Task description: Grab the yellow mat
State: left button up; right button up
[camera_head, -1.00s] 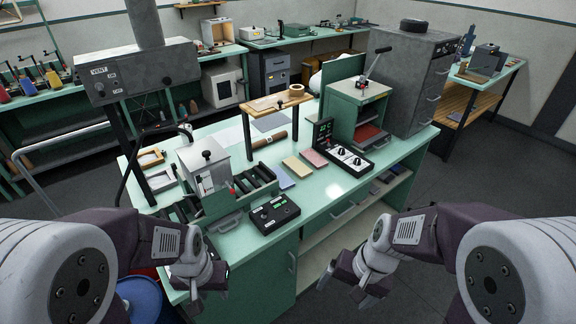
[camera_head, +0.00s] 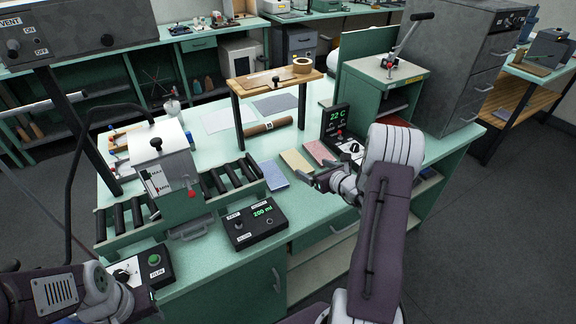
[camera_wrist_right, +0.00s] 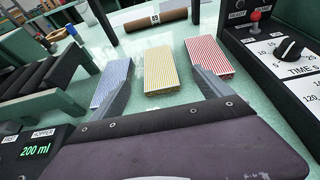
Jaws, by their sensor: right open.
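The yellow mat (camera_head: 296,161) is a small flat striped rectangle on the green bench. It lies between a blue mat (camera_head: 272,173) on its left and a red mat (camera_head: 319,152) on its right. In the right wrist view the yellow mat (camera_wrist_right: 160,71) lies ahead, between the lines of the two fingers. My right gripper (camera_head: 308,178) is open and empty, just in front of the mats and apart from the yellow one. The left arm shows at the lower left, but its gripper fingers are out of the picture.
A brown roll (camera_head: 268,126) lies behind the mats under a small wooden stand (camera_head: 275,80). A control box reading 200 ml (camera_head: 254,222) and a roller conveyor (camera_head: 232,178) are to the left. A dial panel (camera_wrist_right: 283,54) stands close on the right.

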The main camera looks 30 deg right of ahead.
aim_at(299, 163)
jog(key=shift+a+r, duration=0.1)
jog(key=x, duration=0.4)
jog(key=shift+w+d+f+p, duration=0.1)
jog(key=shift+d+f+p, duration=0.2)
jog(key=shift+p, duration=0.1)
jog(key=shift+w+a, duration=0.15)
jog(key=shift+a, duration=0.05)
jog(key=x, duration=0.2)
jog(key=p+x, duration=0.1)
jog(key=x, duration=0.1)
jog(key=shift+a+f, duration=0.2)
jog(key=shift+f, duration=0.15)
jog(key=shift+w+f, duration=0.15)
jog(key=shift+f, duration=0.05)
jog(key=shift+r, duration=0.1)
jog(key=c, duration=1.5)
